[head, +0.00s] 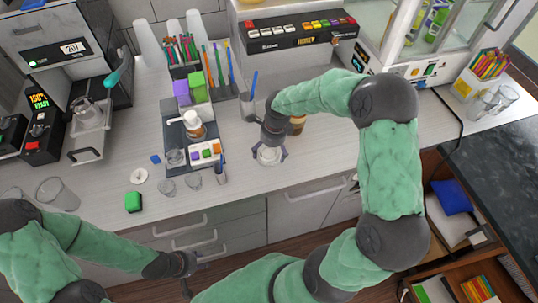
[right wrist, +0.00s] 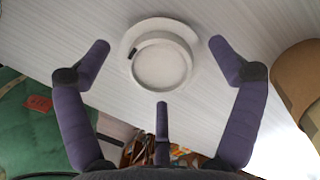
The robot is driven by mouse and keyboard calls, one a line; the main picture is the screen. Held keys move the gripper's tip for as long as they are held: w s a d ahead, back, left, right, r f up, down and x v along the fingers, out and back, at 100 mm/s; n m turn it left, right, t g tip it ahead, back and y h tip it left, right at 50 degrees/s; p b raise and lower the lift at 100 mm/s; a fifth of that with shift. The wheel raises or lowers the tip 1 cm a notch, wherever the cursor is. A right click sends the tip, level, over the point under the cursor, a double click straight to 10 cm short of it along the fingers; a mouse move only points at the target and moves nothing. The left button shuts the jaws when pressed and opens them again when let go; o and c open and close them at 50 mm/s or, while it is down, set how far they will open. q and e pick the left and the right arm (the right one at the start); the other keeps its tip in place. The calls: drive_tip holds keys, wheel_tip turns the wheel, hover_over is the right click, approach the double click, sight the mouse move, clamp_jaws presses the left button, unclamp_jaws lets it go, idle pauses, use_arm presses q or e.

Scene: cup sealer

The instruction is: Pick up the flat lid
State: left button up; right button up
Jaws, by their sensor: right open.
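A white round lid (head: 268,155) lies on the light counter below my right gripper (head: 270,148). In the right wrist view the lid (right wrist: 160,62) shows a wide rim, a raised ring and a small dark mark. My right gripper (right wrist: 160,62) is open, with its purple fingers spread around the lid and apart from it in the picture. Another white disc (head: 139,176) with a small mark at its centre lies on the counter further left. My left gripper (head: 187,264) is low, in front of the drawers, and empty; its finger opening is unclear.
A dark tray (head: 218,171) with cups, dispenser and colored blocks stands left of the right gripper. A brown cup (head: 297,124) stands behind the right gripper.

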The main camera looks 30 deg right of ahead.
drive_tip(key=shift+f, duration=0.1)
drive_tip(key=c, duration=0.8)
